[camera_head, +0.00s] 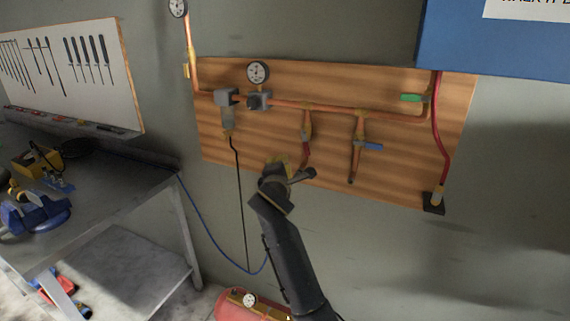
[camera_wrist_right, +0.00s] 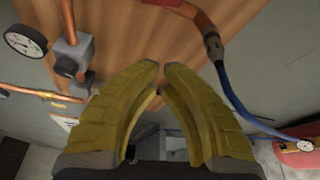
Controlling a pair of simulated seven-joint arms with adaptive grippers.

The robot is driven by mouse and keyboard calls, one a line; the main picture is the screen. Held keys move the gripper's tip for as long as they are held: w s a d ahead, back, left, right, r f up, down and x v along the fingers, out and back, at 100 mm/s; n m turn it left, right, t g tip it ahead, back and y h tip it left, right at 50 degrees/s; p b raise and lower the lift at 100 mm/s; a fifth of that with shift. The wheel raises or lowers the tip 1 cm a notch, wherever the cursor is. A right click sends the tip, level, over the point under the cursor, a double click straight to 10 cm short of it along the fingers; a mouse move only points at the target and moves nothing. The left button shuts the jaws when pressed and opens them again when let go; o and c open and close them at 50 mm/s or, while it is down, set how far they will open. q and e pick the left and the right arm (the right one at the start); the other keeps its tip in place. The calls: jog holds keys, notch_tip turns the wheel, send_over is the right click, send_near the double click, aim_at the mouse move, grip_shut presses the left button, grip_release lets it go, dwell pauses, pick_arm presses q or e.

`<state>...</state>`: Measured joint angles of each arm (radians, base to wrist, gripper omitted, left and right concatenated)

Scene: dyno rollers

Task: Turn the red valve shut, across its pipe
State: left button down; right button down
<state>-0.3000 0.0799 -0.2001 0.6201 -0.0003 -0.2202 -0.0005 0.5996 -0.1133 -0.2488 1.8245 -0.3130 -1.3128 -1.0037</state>
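The red valve handle (camera_head: 305,151) appears as a small reddish part on the short drop pipe (camera_head: 307,121) left of the blue-handled valve, seeming to lie along its pipe. Its lower end is close to my arm and hard to make out. My left gripper is not in view.
A blue handle (camera_head: 369,146) and a green handle (camera_head: 413,98) sit to the right on the wooden board (camera_head: 270,78). A gauge (camera_head: 258,72) and grey fittings are at upper left. A blue hose (camera_wrist_right: 235,98) runs right of my fingers. A workbench (camera_head: 130,190) stands left.

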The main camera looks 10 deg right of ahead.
aim_at(306, 143)
jog(key=w+d, duration=0.5)
jog(key=shift+d+r, duration=0.15)
jog(key=shift+d, duration=0.2)
dwell(0.3)
